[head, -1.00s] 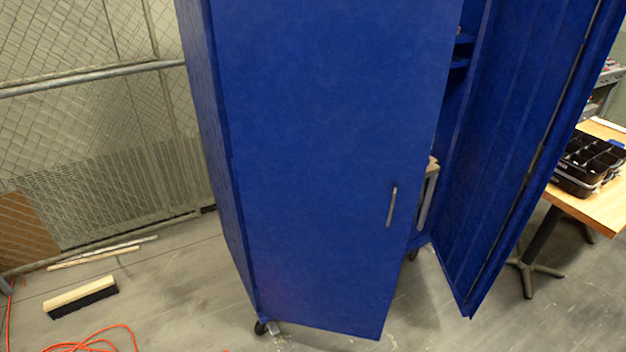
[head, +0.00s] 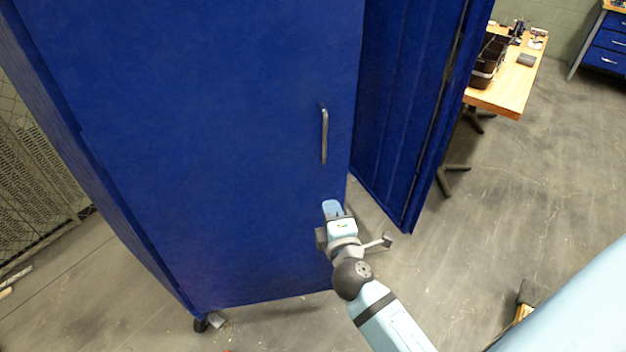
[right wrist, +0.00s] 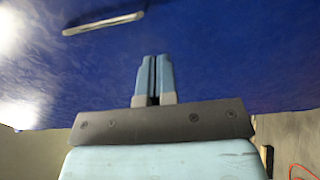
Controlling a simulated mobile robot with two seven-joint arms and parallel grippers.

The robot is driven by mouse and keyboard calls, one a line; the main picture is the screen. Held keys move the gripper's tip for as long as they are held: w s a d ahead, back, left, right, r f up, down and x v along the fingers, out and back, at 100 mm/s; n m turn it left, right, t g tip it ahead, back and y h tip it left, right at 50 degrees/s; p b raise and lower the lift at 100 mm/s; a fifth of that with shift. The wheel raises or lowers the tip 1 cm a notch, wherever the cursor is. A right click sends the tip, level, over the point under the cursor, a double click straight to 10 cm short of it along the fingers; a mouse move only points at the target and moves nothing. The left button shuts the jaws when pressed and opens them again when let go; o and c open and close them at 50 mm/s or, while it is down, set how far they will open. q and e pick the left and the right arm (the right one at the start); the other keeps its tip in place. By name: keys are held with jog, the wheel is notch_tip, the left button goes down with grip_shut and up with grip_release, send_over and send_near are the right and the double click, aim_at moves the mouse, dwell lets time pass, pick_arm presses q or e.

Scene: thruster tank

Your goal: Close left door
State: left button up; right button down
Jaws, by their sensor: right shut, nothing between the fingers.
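The left door (head: 220,150) is a large blue panel filling the left half of the head view, with an upright metal handle (head: 324,133) near its free edge. I cannot tell exactly how far it stands from its frame. My right gripper (head: 332,206) is in front of the door, below the handle and close to the free edge. In the right wrist view its two light-blue fingers (right wrist: 154,75) are together and empty, pointing at the blue surface, with the handle (right wrist: 103,23) beyond to the upper left. Whether they touch is unclear. My left gripper is not in view.
The right door (head: 410,110) of the cabinet stands open, right of the left door. A wooden table (head: 510,95) with black bins (head: 488,62) is behind it. A blue drawer unit (head: 606,45) is at the far right. The grey floor (head: 540,190) is largely clear there.

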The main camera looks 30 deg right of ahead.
aim_at(317, 162)
jog(key=p+x, duration=0.2)
jog(key=x, duration=1.1)
jog(key=shift+d+r, duration=0.1)
jog(key=shift+d, duration=0.1)
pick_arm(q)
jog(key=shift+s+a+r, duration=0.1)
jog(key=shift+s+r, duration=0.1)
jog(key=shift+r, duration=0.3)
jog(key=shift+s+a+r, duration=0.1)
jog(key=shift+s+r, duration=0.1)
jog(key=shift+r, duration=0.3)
pick_arm(e)
jog(key=shift+w, duration=0.1)
